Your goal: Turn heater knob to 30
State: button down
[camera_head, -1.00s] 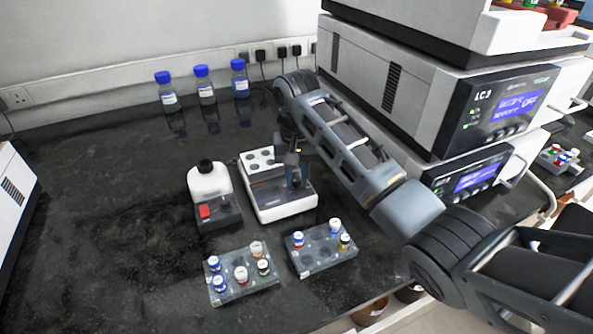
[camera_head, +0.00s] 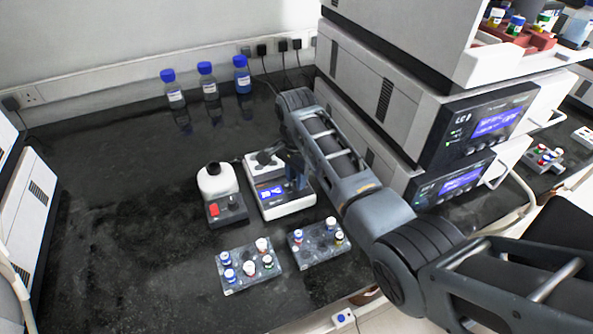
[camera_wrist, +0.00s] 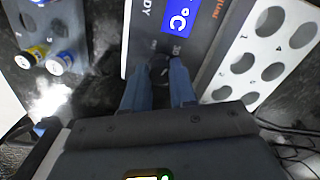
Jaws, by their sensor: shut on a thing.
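The heater is a white block with a dark front panel (camera_head: 284,208) in the middle of the bench in the head view. Its small display (camera_head: 271,192) is lit blue. In the wrist view the display (camera_wrist: 182,17) shows a "°C" sign, and scale marks are printed below it. My gripper (camera_head: 296,182) reaches down over the right part of the heater panel. In the wrist view my gripper (camera_wrist: 160,84) is shut on the dark heater knob (camera_wrist: 158,66), with a finger on each side. The knob is mostly hidden and its pointer is unclear.
A white bottle on a dark stirrer (camera_head: 228,208) stands left of the heater. Two vial racks (camera_head: 236,284) (camera_head: 330,253) lie in front. Blue-capped bottles (camera_head: 207,88) stand at the back. Stacked LC instruments (camera_head: 440,130) rise at the right. The left bench is mostly clear.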

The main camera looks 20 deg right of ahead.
jog(key=shift+m+p, duration=0.3)
jog(key=shift+m, duration=0.5)
jog(key=shift+d, duration=0.1)
jog(key=c, duration=0.9)
grip_release()
jog(key=shift+r, duration=0.1)
notch_tip(320, 180, up, 8)
jog(key=shift+f+b, duration=0.15)
jog(key=shift+b, duration=0.15)
